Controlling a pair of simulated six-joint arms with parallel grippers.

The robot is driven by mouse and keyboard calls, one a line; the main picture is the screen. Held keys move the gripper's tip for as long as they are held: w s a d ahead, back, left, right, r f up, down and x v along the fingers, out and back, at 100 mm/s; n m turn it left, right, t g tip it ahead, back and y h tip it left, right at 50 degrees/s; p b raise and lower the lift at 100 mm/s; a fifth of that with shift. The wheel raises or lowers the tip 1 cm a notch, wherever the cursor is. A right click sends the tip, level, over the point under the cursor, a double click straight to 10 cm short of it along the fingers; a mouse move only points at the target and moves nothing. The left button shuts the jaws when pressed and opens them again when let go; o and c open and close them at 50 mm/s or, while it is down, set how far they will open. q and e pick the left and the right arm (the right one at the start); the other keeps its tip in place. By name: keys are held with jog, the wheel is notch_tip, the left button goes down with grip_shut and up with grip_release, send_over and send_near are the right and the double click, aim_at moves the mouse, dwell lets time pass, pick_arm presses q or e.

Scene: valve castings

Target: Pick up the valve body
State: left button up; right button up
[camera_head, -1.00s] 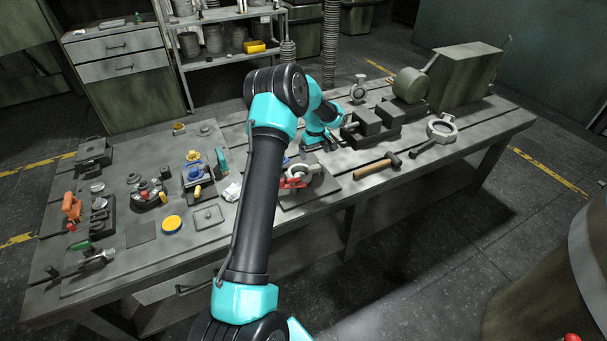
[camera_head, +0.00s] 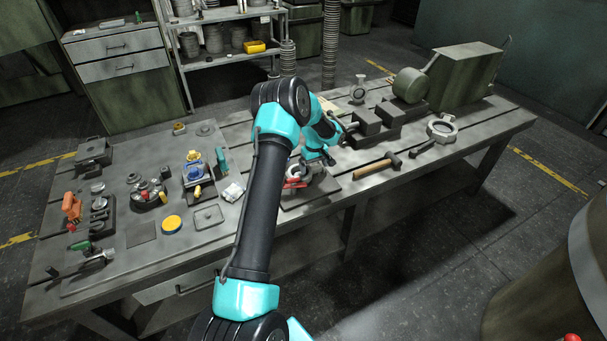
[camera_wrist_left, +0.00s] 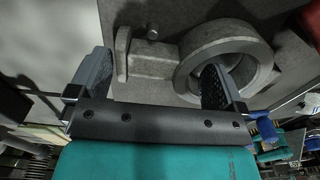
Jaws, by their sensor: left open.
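The valve body, a grey casting with a thick round ring and a neck to one side, is in the left wrist view (camera_wrist_left: 228,52). In the head view the valve body (camera_head: 304,171) lies on a dark plate on the bench, partly hidden by my left gripper (camera_head: 319,160). In the left wrist view my left gripper (camera_wrist_left: 158,65) is open, with its jaws wide apart. I cannot tell whether either touches. My right gripper is not in view.
A red part (camera_head: 293,183) sits close beside the valve body. Dark vise blocks (camera_head: 368,125) stand just beyond it. A hammer (camera_head: 378,165) and another ring-shaped casting (camera_head: 442,129) lie to the right. Several tools and parts cover the bench's left side.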

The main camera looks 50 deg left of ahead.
pick_arm(q)
jog(key=shift+f, duration=0.15)
dwell(0.3)
jog(key=c, duration=1.6)
jog(key=shift+a, duration=0.1)
jog(key=shift+c, duration=0.6)
notch_tip(320, 180, up, 10)
